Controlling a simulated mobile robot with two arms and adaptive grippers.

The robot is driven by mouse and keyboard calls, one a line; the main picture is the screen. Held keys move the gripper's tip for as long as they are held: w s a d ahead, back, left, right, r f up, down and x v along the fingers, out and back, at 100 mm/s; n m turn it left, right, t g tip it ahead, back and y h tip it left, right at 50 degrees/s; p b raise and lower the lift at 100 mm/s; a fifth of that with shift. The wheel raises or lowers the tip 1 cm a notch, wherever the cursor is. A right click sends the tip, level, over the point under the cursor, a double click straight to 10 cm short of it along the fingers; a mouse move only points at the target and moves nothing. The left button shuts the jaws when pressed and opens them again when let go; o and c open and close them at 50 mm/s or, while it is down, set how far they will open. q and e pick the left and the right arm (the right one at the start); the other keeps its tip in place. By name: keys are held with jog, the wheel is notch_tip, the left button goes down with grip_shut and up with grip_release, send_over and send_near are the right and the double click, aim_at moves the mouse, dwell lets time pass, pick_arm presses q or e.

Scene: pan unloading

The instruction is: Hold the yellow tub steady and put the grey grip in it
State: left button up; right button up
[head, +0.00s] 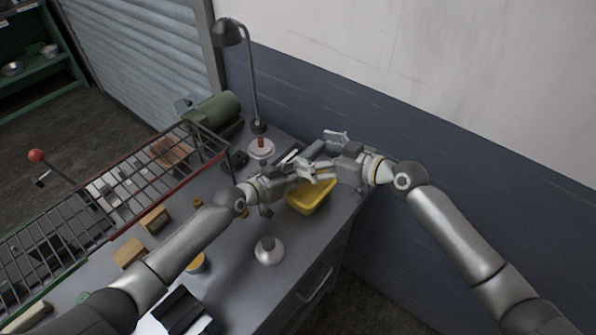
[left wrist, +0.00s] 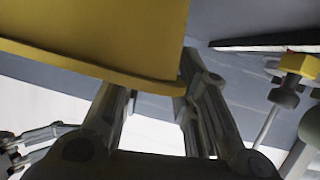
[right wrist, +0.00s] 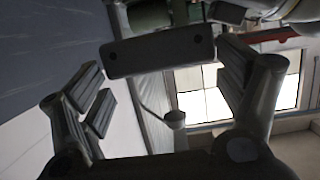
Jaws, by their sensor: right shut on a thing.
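The yellow tub (head: 312,199) stands on the grey bench near its right edge, below both grippers. My left gripper (head: 302,171) is at the tub's far side, with its fingers apart. In the left wrist view the tub's yellow wall (left wrist: 110,32) fills the upper left and hides the fingertips (left wrist: 150,90); a firm hold on it does not show. My right gripper (head: 327,153) is above and behind the tub, shut on the grey grip (head: 314,149). In the right wrist view the grip (right wrist: 160,52) is a dark grey bar with two round spots, lying across between the fingers.
A desk lamp (head: 252,85) and a green cylinder (head: 215,108) stand at the back. A wire rack (head: 120,180) with a red edge runs along the left. A round white-and-grey object (head: 269,251) sits in front of the tub. The wall is close behind the right arm.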

pick_arm(q)
jog(key=shift+x, duration=0.95)
grip_shut()
